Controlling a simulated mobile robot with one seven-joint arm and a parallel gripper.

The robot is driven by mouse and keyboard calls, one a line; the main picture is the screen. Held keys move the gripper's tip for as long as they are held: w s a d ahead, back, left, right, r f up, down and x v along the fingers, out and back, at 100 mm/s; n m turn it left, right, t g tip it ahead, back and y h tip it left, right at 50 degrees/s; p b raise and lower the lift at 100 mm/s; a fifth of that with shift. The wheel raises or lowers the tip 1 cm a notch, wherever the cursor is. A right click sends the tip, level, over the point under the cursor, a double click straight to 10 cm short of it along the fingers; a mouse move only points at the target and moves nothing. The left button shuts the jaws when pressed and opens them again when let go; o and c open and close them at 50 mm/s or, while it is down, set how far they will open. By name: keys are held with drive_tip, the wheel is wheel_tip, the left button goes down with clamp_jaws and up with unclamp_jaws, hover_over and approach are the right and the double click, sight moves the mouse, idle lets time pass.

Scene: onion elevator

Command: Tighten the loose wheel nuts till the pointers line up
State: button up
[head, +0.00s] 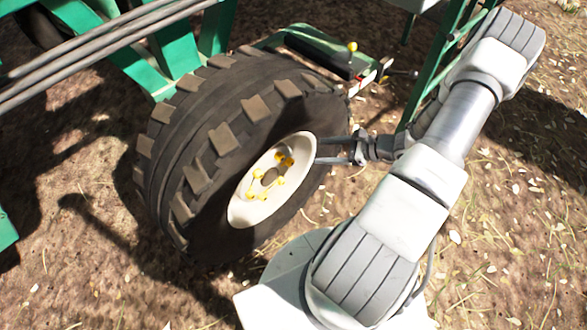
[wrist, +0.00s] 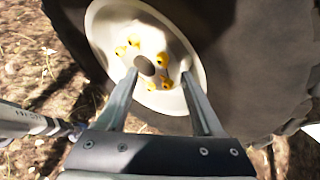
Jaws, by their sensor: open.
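The wheel (head: 215,150) is a large black tyre with a cream rim (head: 302,148). Several yellow wheel-nut pointers (head: 257,174) sit in a ring on the rim around a dark hub. My gripper (head: 318,150) is at the right edge of the rim in the head view. In the wrist view my gripper (wrist: 158,76) is open, its two fingers apart and reaching towards the lower part of the rim.
A green machine frame (head: 175,50) with grey rails stands above and behind the wheel. A green bar with a yellow-knobbed lever (head: 352,47) is beyond the tyre. Green uprights (head: 435,60) stand near my arm. Bare straw-strewn ground (head: 500,240) lies open at the right.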

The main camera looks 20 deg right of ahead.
wheel_tip(320, 180, down, 14)
drive_tip(key=s+d+m+t+h+b, duration=0.2)
drive_tip(key=s+m+t+h+b, duration=0.15)
drive_tip(key=m, duration=0.45)
drive_tip(key=b, duration=0.5)
approach(292, 164)
drive_tip(key=shift+t+y, duration=0.25)
drive_tip(key=x, duration=0.9)
drive_tip(key=shift+d+f, duration=0.2)
drive_tip(key=shift+d, duration=0.05)
drive_tip(key=shift+s, duration=0.1)
clamp_jaws()
